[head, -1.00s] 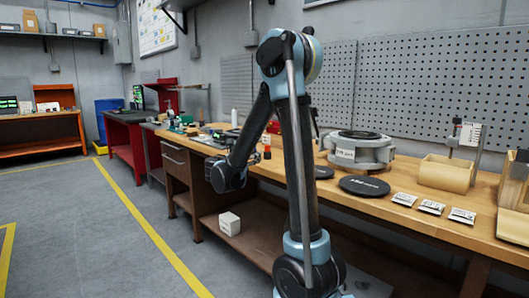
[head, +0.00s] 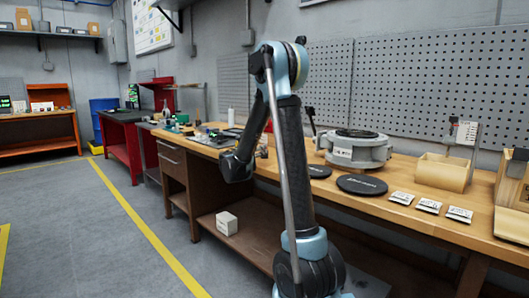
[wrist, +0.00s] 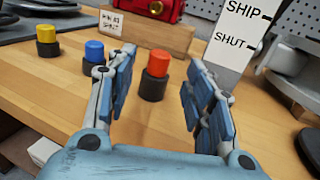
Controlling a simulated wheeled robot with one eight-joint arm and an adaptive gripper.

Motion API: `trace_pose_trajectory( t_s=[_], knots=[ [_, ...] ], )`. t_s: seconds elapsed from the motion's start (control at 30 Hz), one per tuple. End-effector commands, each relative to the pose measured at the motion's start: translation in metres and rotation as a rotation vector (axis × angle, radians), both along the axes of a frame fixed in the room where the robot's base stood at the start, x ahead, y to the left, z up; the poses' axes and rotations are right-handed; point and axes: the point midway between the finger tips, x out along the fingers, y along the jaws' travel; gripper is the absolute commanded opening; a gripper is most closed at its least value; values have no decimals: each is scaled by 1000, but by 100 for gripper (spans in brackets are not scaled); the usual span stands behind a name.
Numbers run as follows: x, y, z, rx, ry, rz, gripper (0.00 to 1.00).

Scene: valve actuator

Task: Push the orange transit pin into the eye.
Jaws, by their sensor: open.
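The orange transit pin (wrist: 157,64) stands upright in the wrist view, its lower part a dark round base on the wooden bench top. My gripper (wrist: 158,72) is open, with one blue-padded finger on each side of the pin's line of sight. The pin appears beyond the fingertips and apart from both fingers. In the head view my gripper (head: 237,166) is a dark shape at the bench's front edge; its fingers cannot be made out there. I cannot identify the eye in either view.
A blue-capped piece (wrist: 94,52) and a yellow-capped piece (wrist: 46,40) stand left of the pin. Behind are a small wooden block with a label (wrist: 136,30), a red device (wrist: 158,8) and a white SHIP/SHUT plate (wrist: 238,38). A grey round housing (head: 356,150) sits farther right.

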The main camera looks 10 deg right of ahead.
Motion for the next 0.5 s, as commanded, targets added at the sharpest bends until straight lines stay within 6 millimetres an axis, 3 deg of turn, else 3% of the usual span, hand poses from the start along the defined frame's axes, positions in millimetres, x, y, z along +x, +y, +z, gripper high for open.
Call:
trace_pose_trajectory(
  t_s=[0.27,0.5],
  knots=[
    [12,-9,-1,0,0,-2,48],
    [38,-28,-3,0,0,-2,48]
  ],
)
